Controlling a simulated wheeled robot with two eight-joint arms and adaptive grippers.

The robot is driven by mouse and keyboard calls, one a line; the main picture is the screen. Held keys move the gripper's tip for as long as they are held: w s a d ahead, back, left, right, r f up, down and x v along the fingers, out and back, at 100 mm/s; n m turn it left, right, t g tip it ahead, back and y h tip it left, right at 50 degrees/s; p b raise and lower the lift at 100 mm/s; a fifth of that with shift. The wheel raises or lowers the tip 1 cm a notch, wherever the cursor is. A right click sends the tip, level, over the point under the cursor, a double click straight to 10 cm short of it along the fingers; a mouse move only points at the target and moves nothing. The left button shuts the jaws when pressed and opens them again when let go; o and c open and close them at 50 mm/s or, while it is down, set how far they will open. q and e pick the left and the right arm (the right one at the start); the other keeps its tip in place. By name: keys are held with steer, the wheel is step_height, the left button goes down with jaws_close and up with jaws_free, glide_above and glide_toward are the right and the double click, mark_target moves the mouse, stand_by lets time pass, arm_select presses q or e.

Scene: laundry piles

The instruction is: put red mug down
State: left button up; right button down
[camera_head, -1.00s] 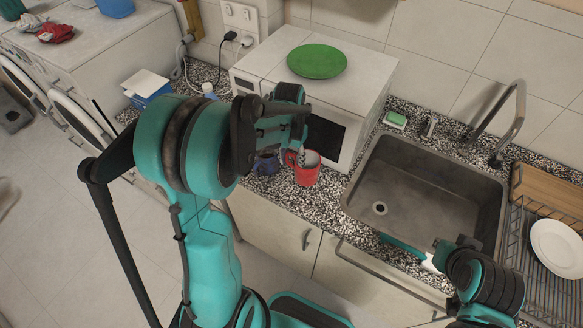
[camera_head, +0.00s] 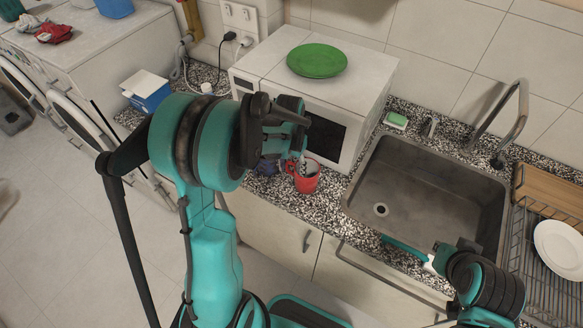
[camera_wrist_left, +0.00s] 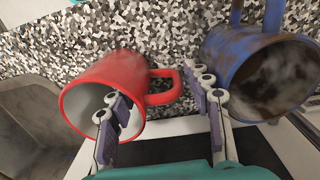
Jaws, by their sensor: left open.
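The red mug (camera_head: 308,182) stands on the speckled counter in front of the microwave. In the left wrist view the red mug (camera_wrist_left: 105,75) shows its open rim and its handle. My left gripper (camera_head: 296,160) is open at the mug, partly covering it in the head view. In the wrist view the fingers of my left gripper (camera_wrist_left: 163,108) are spread, one overlapping the mug's opening and the other beyond the handle. Contact is unclear. My right gripper (camera_head: 408,252) is at the sink's front edge, and its fingers are unclear.
A stained blue mug (camera_wrist_left: 240,65) is close beside the red mug's handle. The white microwave (camera_head: 365,105) carries a green plate (camera_head: 317,60). The sink (camera_head: 420,190) lies to the right, with a dish rack (camera_head: 535,285) beyond. Some counter (camera_head: 325,208) in front is free.

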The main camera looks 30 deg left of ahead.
arm_select(q)
steer(key=shift+r, duration=0.3)
steer(key=r+p, duration=0.1)
steer(key=r, duration=0.4)
steer(key=r+p, duration=0.2)
steer(key=r, duration=0.3)
steer(key=shift+a+r, duration=0.2)
steer(key=shift+r, duration=0.2)
steer(key=s+d+r+t, duration=0.2)
steer(key=s+d+t, duration=0.1)
steer(key=s, duration=0.4)
steer(key=s+d+r+t, duration=0.3)
steer(key=s+d+t, duration=0.1)
steer(key=s+d, duration=0.1)
steer(key=shift+s+r+n, duration=0.3)
steer(key=shift+s+n, duration=0.1)
steer(key=shift+s, duration=0.5)
steer(key=shift+d+f, duration=0.1)
